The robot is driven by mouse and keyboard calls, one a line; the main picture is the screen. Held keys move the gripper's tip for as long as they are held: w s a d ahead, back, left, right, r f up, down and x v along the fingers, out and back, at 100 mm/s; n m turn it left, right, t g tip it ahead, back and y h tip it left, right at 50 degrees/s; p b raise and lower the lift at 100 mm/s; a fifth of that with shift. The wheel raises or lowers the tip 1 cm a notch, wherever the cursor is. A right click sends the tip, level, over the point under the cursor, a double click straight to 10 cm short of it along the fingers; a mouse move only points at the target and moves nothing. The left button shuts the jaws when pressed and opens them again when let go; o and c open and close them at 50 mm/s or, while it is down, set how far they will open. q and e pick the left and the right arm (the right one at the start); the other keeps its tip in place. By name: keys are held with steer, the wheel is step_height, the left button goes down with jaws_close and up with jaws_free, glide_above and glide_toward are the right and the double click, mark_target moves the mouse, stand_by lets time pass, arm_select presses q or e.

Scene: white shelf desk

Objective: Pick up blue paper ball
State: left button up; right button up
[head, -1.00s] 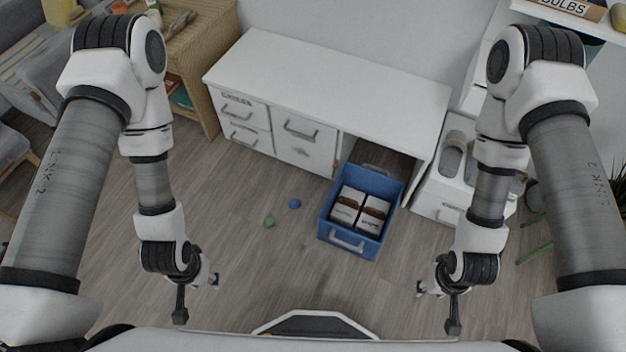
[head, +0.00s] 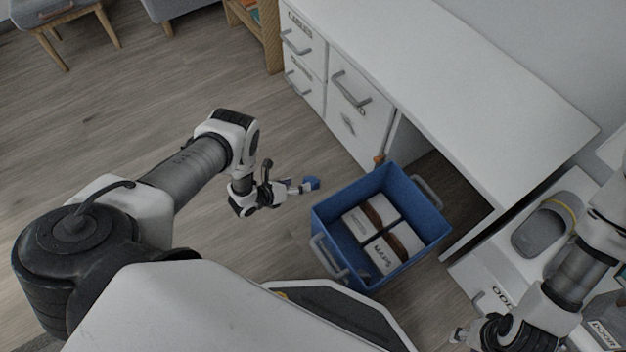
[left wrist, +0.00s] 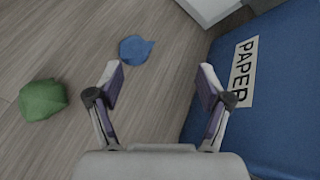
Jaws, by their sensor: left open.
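The blue paper ball (head: 312,183) lies on the wood floor, left of the blue bin. It also shows in the left wrist view (left wrist: 136,50), beyond my fingertips and a little left of the middle between them. My left gripper (head: 298,188) is low over the floor close to the ball. In the left wrist view its two fingers (left wrist: 161,84) are spread with nothing between them. My right gripper (head: 463,335) is at the lower right of the head view, small and partly cut by my arm, so its jaws are unclear.
A green paper ball (left wrist: 43,99) lies on the floor at the left in the wrist view. The blue bin (head: 325,212), labelled PAPER, stands right of my left gripper and holds boxes. The white desk (head: 470,75) is behind it.

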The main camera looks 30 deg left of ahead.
arm_select(q)
steer(key=f+m+b, duration=0.1)
steer(key=f+m, duration=0.1)
steer(key=a+f+m+b, duration=0.1)
steer(key=f+m, duration=0.1)
steer(key=f+m+t+h+b, duration=0.1)
steer(key=f+m, duration=0.1)
steer(key=shift+w+a+f, duration=0.25)
steer(key=shift+f+m+b, duration=0.25)
steer(key=shift+m+b, duration=0.1)
steer(key=shift+m, duration=0.35)
steer(key=shift+h, duration=0.4)
steer(key=b+x, duration=0.4)
steer(key=b, duration=0.1)
steer(key=b+x, duration=0.2)
steer(key=shift+w+a+f, duration=0.25)
steer(key=shift+w+f, duration=0.15)
steer(key=shift+f, duration=0.05)
steer(key=shift+w+d+b, duration=0.2)
steer(key=shift+w+b, duration=0.1)
steer(key=shift+b, duration=0.25)
steer(key=shift+w+r, duration=0.15)
steer(key=shift+r, duration=0.15)
steer(key=c, duration=1)
arm_select(e)
step_height(320, 180, down, 14)
steer(key=shift+w+f, duration=0.15)
steer(key=shift+f, duration=0.05)
